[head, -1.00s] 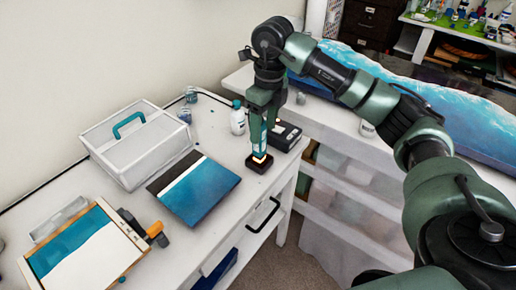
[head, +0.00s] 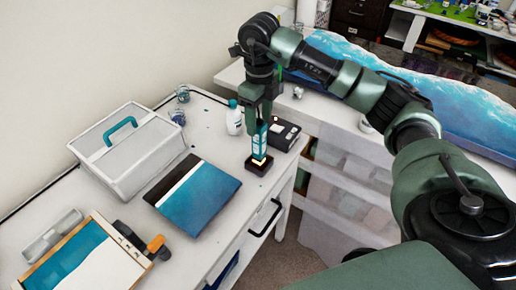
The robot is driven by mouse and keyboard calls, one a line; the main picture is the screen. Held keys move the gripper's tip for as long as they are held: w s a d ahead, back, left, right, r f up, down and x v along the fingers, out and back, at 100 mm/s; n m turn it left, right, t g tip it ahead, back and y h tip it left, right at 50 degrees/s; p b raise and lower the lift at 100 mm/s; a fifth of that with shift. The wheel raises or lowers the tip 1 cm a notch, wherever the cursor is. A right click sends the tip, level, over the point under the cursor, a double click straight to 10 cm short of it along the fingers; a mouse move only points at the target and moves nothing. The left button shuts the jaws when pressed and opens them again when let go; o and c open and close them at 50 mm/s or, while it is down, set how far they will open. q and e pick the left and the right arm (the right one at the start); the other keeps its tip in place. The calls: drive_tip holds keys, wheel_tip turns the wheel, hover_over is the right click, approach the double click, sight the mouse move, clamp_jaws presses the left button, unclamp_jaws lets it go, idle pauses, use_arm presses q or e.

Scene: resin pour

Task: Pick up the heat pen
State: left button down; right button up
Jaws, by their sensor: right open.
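The heat pen (head: 259,146) is a slim teal and white tool with a glowing orange-white lower end. It stands upright in a small dark square holder (head: 258,167) at the table's right front edge. My right gripper (head: 260,122) is open and points down from above, its fingers at the upper part of the pen. The fingers hide the pen's top, and I cannot tell whether they touch it. My left gripper is not in view.
A dark box (head: 283,137) lies just behind the holder, and a white bottle (head: 234,119) stands behind left. A blue painted panel (head: 198,196) lies to the left, with a clear bin (head: 132,160) beyond. A framed panel (head: 75,262) and orange-handled tool (head: 156,244) are at lower left.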

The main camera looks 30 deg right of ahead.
sight(259, 134)
drive_tip(key=f+p, duration=0.1)
drive_tip(key=f, duration=0.1)
drive_tip(key=f+p, duration=0.1)
drive_tip(key=f, duration=0.1)
drive_tip(key=shift+s+a+f, duration=0.1)
drive_tip(key=shift+s+f, duration=0.1)
drive_tip(key=shift+f, duration=0.05)
drive_tip(key=shift+f+p, duration=0.3)
drive_tip(key=shift+f, duration=0.1)
drive_tip(key=shift+c, duration=0.5)
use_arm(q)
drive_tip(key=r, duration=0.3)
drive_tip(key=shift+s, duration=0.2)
use_arm(e)
clamp_jaws()
drive_tip(key=shift+r, duration=0.1)
